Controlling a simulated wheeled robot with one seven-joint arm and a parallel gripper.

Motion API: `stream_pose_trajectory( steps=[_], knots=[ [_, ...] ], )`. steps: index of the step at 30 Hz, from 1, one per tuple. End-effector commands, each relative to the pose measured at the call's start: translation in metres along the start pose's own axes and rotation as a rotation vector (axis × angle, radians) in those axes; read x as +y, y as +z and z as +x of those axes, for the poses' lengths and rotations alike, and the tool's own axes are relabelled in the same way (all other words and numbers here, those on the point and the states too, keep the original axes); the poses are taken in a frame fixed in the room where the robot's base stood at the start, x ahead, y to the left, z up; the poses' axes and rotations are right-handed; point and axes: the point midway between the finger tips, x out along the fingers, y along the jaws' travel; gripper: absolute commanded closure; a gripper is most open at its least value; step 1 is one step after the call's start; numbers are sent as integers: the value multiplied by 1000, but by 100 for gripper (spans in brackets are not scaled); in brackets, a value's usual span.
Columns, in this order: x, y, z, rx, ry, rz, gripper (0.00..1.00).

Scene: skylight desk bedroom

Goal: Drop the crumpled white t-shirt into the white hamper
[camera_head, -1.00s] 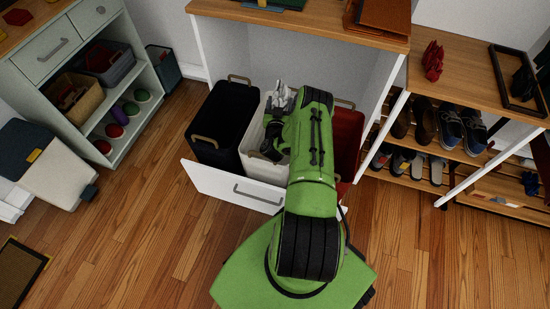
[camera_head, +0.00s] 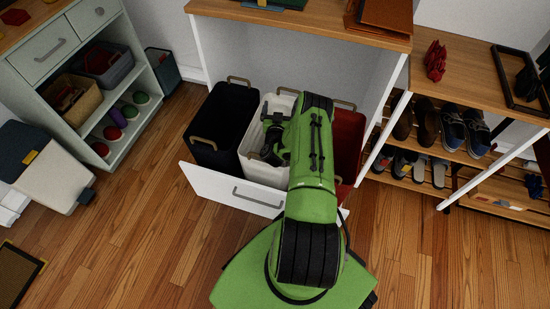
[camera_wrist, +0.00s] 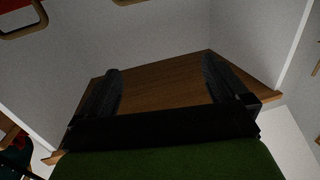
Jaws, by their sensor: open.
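The white hamper (camera_head: 255,165) stands in the pulled-out drawer, between a black hamper and a red one. My arm covers much of its opening and right side. My gripper (camera_head: 270,137) is over the white hamper in the head view. In the wrist view my gripper (camera_wrist: 165,88) has its two black fingers well apart with nothing between them. I cannot make out the white t-shirt in either current view; the inside of the hamper is largely hidden by my arm.
The black hamper (camera_head: 224,122) is to the left and the red hamper (camera_head: 348,140) to the right. The drawer's white front (camera_head: 232,190) stands before them. The desk top (camera_head: 310,24) overhangs behind. A shoe rack (camera_head: 430,160) is at right.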

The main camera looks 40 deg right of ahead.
Motion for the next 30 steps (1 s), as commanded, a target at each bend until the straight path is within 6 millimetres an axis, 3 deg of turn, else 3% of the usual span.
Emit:
stream_pose_trajectory(
  steps=[1, 6, 10, 14, 30],
  knots=[
    [0, -16, 0, 3, 1, 1, 0],
    [0, -61, -2, 4, 1, 3, 0],
    [0, -83, -4, 3, 1, 1, 0],
    [0, -91, -4, 2, 1, 1, 0],
    [-1, -91, -4, 2, -3, 1, 0]
  ],
)
